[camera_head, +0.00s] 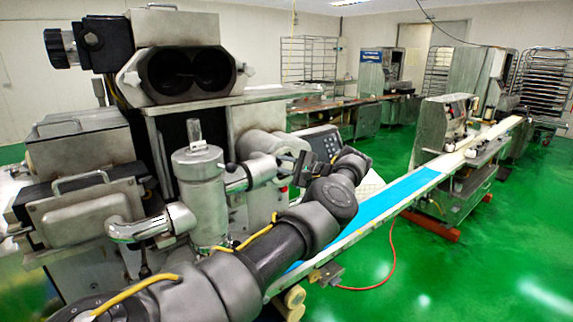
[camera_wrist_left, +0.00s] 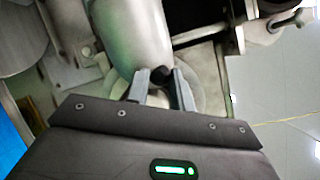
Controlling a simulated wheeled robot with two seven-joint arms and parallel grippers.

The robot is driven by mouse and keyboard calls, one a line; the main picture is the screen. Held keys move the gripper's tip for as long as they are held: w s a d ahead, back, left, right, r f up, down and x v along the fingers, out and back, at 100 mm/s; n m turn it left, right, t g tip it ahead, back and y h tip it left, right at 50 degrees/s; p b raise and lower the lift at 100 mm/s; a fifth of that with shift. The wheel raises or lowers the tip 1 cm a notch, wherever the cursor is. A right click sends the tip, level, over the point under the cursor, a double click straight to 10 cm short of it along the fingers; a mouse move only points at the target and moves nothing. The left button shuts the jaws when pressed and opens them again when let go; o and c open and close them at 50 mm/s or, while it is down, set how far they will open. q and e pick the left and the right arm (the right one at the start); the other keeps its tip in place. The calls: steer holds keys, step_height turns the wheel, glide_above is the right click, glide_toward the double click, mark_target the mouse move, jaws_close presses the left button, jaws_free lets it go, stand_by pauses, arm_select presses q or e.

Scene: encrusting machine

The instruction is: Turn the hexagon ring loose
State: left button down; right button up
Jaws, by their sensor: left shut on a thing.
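My left gripper (camera_head: 289,169) is at the right end of a metal pipe on the encrusting machine (camera_head: 198,165), in the head view. In the left wrist view, its two grey fingers (camera_wrist_left: 160,84) stand on either side of a small dark round part at the end of a thick grey pipe (camera_wrist_left: 142,35). The fingers are shut on a part of the pipe's end fitting, which I take to be the hexagon ring. Its six-sided outline is hidden by the fingers and cannot be made out. My right gripper is in neither view.
A control panel with keys (camera_head: 325,143) stands just behind my gripper. A blue conveyor belt (camera_head: 400,200) runs to the back right. A red hose (camera_head: 391,245) lies on the green floor (camera_head: 480,260), which is clear at the right.

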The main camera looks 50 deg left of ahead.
arm_select(q)
steer(key=shift+r, duration=0.15)
steer(key=c, duration=1.2)
jaws_free()
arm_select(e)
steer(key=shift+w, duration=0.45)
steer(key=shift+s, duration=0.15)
arm_select(q)
steer(key=shift+w+d+f+b, duration=0.15)
steer(key=shift+d+f+b, duration=0.15)
steer(key=shift+d+b, duration=0.1)
steer(key=b+v, duration=0.5)
steer(key=v, duration=0.5)
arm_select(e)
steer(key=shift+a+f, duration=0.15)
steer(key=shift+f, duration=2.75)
arm_select(q)
steer(key=shift+r, duration=0.15)
